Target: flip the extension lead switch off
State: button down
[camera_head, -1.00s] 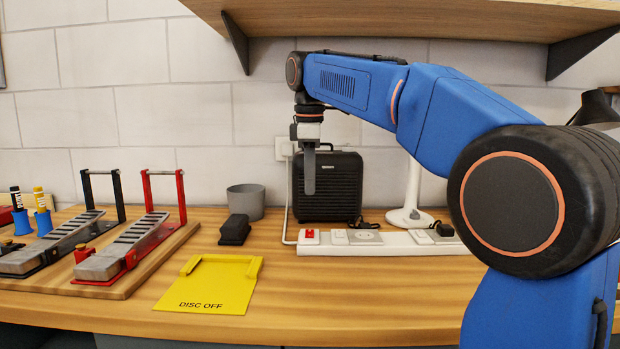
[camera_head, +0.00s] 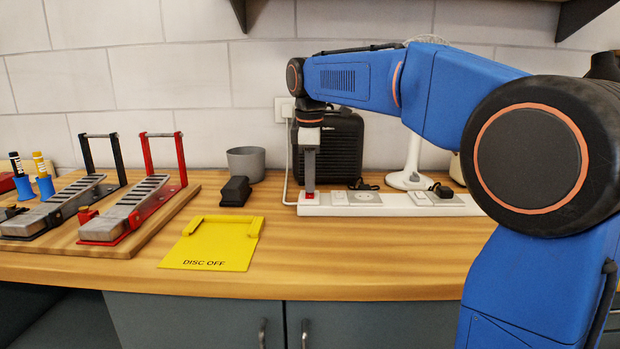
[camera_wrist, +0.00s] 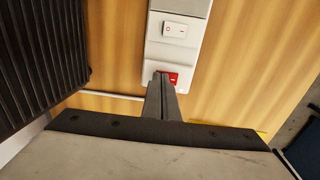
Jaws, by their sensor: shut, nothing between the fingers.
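The white extension lead (camera_head: 390,208) lies along the back of the bench. A red switch (camera_head: 309,195) sits at its left end, and it also shows in the wrist view (camera_wrist: 168,76). My gripper (camera_head: 309,190) is shut and empty, pointing straight down with its tips at the red switch. In the wrist view the closed fingers (camera_wrist: 161,95) reach the near edge of the red switch and hide part of it. I cannot tell whether they touch it. A white rocker switch (camera_wrist: 180,30) sits beyond the red one.
A black amplifier-like box (camera_head: 340,150) stands just behind my gripper. A black block (camera_head: 235,191), a grey cup (camera_head: 246,165) and a yellow "DISC OFF" tray (camera_head: 210,255) are to the left. Drum pedals (camera_head: 140,215) stand on a board farther left.

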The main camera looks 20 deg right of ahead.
aim_at(310, 197)
jog(key=shift+w+f, duration=0.15)
jog(key=shift+f, duration=0.4)
jog(key=shift+s+a, duration=0.15)
jog(key=shift+s, duration=0.55)
notch_tip(310, 197, up, 15)
jog(key=s, duration=0.1)
jog(key=shift+s+a+f, duration=0.15)
jog(key=shift+s+a, duration=0.05)
jog(key=shift+a, duration=0.05)
dwell(0.5)
